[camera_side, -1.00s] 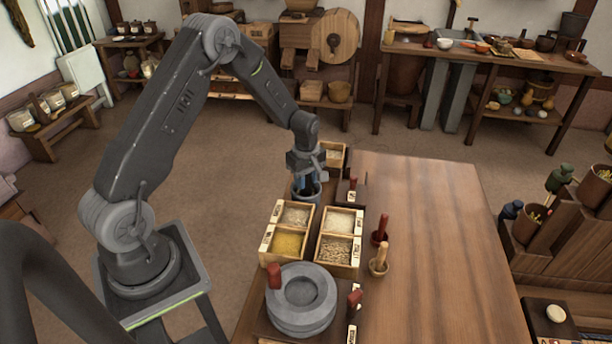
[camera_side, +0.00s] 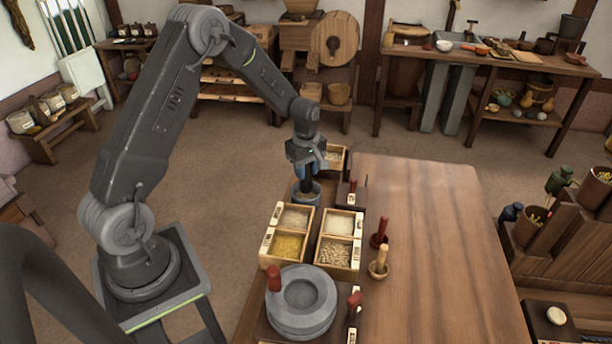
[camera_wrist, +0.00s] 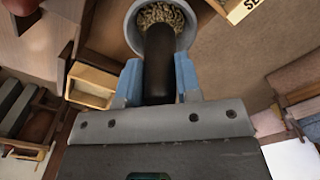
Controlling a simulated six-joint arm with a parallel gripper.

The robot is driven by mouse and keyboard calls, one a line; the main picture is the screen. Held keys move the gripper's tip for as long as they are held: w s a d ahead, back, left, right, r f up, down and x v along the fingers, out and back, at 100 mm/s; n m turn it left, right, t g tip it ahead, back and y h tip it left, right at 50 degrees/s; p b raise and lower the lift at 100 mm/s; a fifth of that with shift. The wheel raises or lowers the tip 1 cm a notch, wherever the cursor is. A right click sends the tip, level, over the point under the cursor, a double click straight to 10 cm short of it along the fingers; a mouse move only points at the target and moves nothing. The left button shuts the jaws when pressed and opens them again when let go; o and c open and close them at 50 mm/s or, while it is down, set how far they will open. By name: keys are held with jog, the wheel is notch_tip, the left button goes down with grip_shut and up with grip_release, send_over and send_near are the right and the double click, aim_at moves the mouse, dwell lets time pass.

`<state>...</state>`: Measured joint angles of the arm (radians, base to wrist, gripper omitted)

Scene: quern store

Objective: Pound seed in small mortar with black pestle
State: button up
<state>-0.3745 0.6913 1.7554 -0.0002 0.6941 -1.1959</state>
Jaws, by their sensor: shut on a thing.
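My gripper (camera_wrist: 159,82) is shut on the black pestle (camera_wrist: 160,47), with a blue finger on each side of it. The pestle's far end reaches to the seed (camera_wrist: 162,15) in the small mortar (camera_wrist: 186,36); whether it touches the seed I cannot tell. In the side view, my gripper (camera_side: 306,164) is above the mortar (camera_side: 307,197), at the far left end of the table. The black pestle (camera_side: 307,184) points down into the mortar's mouth. The mortar's far rim is cut off by the wrist view's top edge.
Several wooden trays of grain (camera_side: 340,253) stand close in front of the mortar, with another tray (camera_side: 335,157) behind it. A grey quern (camera_side: 302,322), a red pestle (camera_side: 381,230) and a pale wooden pestle (camera_side: 380,261) are nearer the front. The table's right part is clear.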

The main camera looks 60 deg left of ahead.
aim_at(306, 182)
dwell(0.3)
jog(key=shift+f, duration=2.1)
jog(key=shift+f, duration=0.2)
jog(key=shift+r, duration=2.35)
jog(key=shift+f, duration=0.1)
jog(key=shift+f, duration=2.05)
jog(key=shift+f, duration=0.25)
jog(key=shift+r, duration=0.15)
jog(key=shift+r, duration=2.25)
